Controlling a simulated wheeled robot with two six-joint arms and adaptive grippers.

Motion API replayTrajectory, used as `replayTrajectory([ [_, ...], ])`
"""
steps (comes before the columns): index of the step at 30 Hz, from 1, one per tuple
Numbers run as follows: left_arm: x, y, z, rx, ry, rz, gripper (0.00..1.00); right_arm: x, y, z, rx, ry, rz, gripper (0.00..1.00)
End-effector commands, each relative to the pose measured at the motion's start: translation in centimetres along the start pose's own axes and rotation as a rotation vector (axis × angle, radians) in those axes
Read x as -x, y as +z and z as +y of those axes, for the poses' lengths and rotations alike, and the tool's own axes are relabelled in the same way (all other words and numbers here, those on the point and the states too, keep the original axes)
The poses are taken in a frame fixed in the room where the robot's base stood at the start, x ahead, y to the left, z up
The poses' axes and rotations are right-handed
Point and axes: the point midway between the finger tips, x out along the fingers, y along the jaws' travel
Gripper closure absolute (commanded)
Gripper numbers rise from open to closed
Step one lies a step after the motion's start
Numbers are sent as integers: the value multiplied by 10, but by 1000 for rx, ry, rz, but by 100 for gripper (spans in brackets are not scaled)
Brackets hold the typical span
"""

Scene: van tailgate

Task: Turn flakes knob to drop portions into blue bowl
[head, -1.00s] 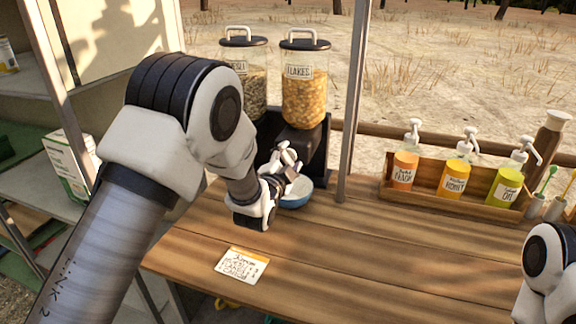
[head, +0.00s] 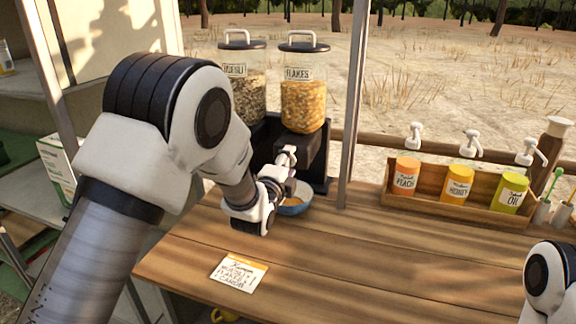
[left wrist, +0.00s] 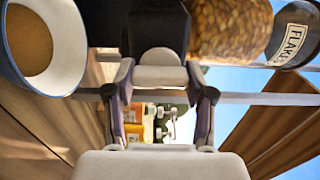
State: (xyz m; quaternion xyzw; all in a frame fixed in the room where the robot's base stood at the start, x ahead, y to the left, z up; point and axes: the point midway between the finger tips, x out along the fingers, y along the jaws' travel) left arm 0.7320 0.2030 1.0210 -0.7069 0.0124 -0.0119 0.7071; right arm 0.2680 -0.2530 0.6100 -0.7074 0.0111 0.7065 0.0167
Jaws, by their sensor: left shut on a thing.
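The flakes dispenser (head: 303,102) is a clear jar of orange flakes with a black lid, labelled FLAKES, on a black stand. My left gripper (head: 287,158) is at the front of the stand under that jar. In the left wrist view, its fingers (left wrist: 160,82) are closed around the pale round knob (left wrist: 159,57). The blue bowl (head: 293,209) sits on the counter below, partly hidden by my left gripper. Its inside shows orange-brown contents, also in the left wrist view (left wrist: 62,75). My right gripper is out of view; only part of my right arm shows.
The muesli dispenser (head: 245,90) stands left of the flakes one. A wooden rack (head: 432,207) with peach, honey and oil pump bottles is at the right. A menu card (head: 238,272) lies on the counter (head: 350,265). A grey post (head: 354,110) rises right of the dispensers.

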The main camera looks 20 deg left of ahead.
Motion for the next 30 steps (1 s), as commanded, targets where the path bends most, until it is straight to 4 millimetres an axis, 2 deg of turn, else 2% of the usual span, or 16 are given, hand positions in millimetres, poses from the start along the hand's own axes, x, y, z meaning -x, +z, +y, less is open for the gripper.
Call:
replayTrajectory([
  [10, -1, 1, -4, 0, -9, -2, 81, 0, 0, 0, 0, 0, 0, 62],
  [11, -1, 1, -4, 0, -9, -2, 40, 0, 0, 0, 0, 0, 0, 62],
  [12, -1, 1, -4, 0, -9, -2, 25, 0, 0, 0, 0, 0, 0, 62],
  [13, -1, 1, -4, 0, -8, -2, 21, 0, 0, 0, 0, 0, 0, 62],
  [23, 1, 0, -2, 0, -3, -1, 21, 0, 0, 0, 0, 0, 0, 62],
  [26, 11, 0, -1, -1, -1, 0, 21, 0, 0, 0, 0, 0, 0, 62],
  [30, 42, 0, -1, -2, -1, 0, 21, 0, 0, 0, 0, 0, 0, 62],
])
